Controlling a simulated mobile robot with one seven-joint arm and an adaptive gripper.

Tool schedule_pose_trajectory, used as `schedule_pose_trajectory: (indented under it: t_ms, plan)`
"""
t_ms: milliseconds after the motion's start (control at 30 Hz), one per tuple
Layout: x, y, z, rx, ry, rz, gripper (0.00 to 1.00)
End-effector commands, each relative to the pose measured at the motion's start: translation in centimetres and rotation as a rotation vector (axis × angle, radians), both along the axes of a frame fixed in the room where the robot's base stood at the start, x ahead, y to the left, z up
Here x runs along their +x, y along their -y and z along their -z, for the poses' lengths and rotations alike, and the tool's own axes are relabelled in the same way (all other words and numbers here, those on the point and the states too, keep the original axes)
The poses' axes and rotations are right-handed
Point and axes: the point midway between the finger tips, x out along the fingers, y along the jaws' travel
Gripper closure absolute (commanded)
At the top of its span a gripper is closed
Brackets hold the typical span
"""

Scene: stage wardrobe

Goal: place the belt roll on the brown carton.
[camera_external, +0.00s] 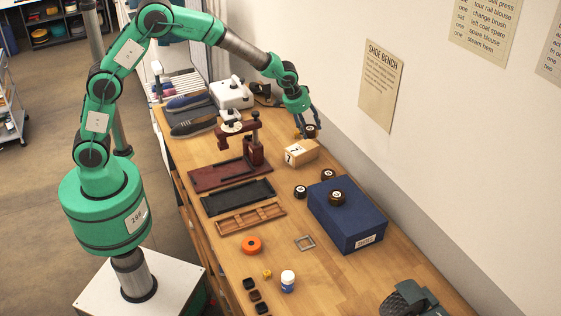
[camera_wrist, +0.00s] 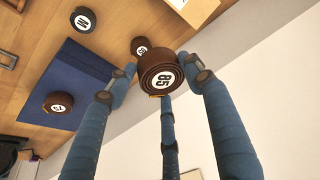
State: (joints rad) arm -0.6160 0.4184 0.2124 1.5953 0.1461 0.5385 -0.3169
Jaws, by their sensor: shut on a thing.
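My gripper (camera_external: 309,124) is shut on a brown belt roll (camera_external: 311,131) with a round white label. The brown carton (camera_external: 301,153), a small tan box with a white number label, stands on the bench just below the held roll in the external view. The roll looks raised above the carton, toward its far side; the exact gap is hard to tell. A tan surface at the wrist view's top edge seems to be the carton (camera_wrist: 200,12).
A blue shoe box (camera_external: 346,221) bears another brown roll (camera_external: 336,197). Another brown roll (camera_external: 327,174) and a black roll (camera_external: 300,191) stand near it. A dark red press (camera_external: 255,148) is left of the carton. The wall with a sign (camera_external: 381,85) is close on the right.

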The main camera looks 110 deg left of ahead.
Motion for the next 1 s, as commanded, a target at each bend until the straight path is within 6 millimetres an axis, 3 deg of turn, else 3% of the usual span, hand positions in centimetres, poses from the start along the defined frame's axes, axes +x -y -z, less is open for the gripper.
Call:
schedule_pose_trajectory:
  t_ms: [33, 200, 467, 700, 1000]
  plan:
    - [-1.0, -2.0, 0.0, 0.001, 0.001, -0.031, 0.78]
    - [-3.7, -6.8, 0.1, 0.001, 0.0, -0.108, 0.78]
    - [-6.4, -11.1, 0.0, 0.002, 0.0, -0.178, 0.78]
    - [-6.2, -10.7, 3.8, 0.001, 0.0, -0.172, 0.78]
    - [-6.1, -10.7, 5.0, 0.002, 0.002, -0.172, 0.78]
